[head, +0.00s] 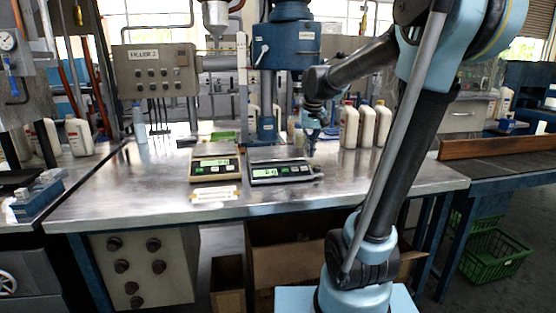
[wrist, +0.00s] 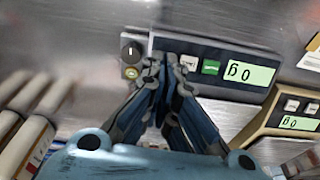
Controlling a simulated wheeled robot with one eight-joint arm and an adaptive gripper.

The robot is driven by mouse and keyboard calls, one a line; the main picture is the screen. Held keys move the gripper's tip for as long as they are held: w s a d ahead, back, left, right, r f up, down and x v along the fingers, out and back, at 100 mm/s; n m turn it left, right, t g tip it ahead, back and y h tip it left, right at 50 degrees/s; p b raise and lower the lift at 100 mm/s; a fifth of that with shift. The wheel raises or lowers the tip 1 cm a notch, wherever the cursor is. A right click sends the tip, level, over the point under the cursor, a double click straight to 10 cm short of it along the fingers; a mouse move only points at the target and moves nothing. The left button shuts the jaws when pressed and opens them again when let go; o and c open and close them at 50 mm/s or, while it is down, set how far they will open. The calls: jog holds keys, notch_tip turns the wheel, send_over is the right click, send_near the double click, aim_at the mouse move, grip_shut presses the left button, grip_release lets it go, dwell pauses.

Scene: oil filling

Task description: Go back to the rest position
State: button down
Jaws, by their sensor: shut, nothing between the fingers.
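My gripper (head: 311,146) points down just above the metal bench, at the right end of the dark scale (head: 280,172). In the wrist view my gripper (wrist: 158,66) has its blue fingers together with nothing between them. The fingertips appear over the edge of the dark scale's front panel (wrist: 215,88), beside its round knob (wrist: 131,50). I cannot tell whether they touch it. The dark scale's display reads 0 g in the wrist view.
A yellowish scale (head: 214,164) stands left of the dark one. White bottles (head: 367,126) stand right of my gripper. A blue filling machine (head: 286,45) rises behind the scales. A small white item (head: 214,194) lies in front. The bench's front right (head: 420,180) is clear.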

jog(key=s+d+f, duration=0.3)
jog(key=s+f, duration=0.5)
jog(key=s, duration=0.4)
jog(key=s+d+f+m, duration=0.1)
jog(key=s+d+f, duration=0.3)
jog(key=s+f, duration=0.5)
jog(key=s, duration=0.4)
jog(key=shift+d, duration=0.25)
